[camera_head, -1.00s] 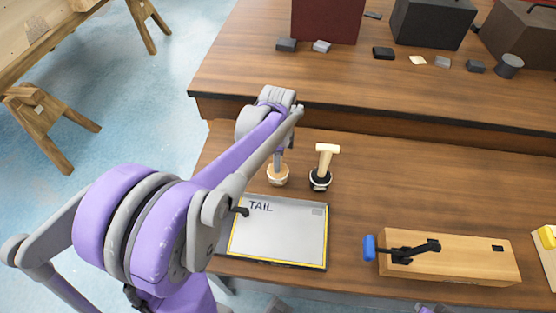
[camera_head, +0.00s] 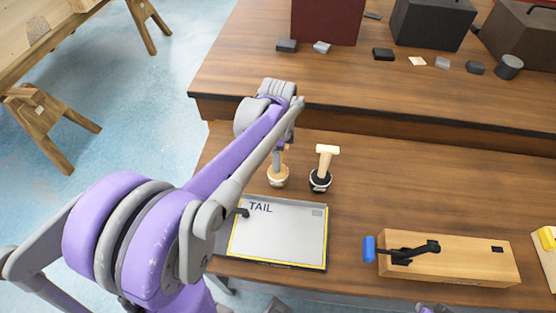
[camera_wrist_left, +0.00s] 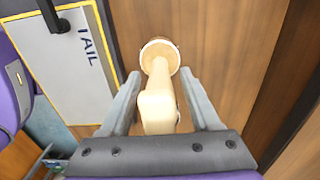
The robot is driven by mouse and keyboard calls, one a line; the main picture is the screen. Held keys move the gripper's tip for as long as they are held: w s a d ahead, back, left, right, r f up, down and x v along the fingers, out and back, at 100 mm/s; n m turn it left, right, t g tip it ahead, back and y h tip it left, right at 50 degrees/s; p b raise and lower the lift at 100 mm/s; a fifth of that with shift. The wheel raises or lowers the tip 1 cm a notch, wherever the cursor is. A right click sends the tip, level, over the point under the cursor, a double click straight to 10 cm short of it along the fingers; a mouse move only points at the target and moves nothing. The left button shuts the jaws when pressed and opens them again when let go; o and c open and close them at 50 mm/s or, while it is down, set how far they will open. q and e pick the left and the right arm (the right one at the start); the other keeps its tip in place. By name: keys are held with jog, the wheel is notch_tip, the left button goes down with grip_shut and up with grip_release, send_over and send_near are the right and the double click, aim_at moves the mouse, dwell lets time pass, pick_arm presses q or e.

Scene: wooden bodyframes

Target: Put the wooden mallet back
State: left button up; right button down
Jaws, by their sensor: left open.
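The holder also shows in the left wrist view (camera_wrist_left: 160,54). A second pale-headed mallet (camera_head: 326,158) stands in a black holder (camera_head: 320,180) just right.
A white board (camera_head: 285,232) marked TAIL, yellow-edged, lies in front of the holders. A wooden block with a black clamp and blue knob (camera_head: 450,260) is at the front right. A raised shelf (camera_head: 350,85) with boxes runs behind. The bench right of the second mallet is clear.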

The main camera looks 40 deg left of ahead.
pick_arm(q)
notch_tip(320, 180, up, 10)
jog(key=shift+f+p, duration=0.1)
jog(key=shift+p, duration=0.3)
pick_arm(e)
jog(key=shift+w+r, duration=0.15)
jog(key=shift+r, duration=0.4)
pick_arm(q)
jog(key=shift+s, duration=0.1)
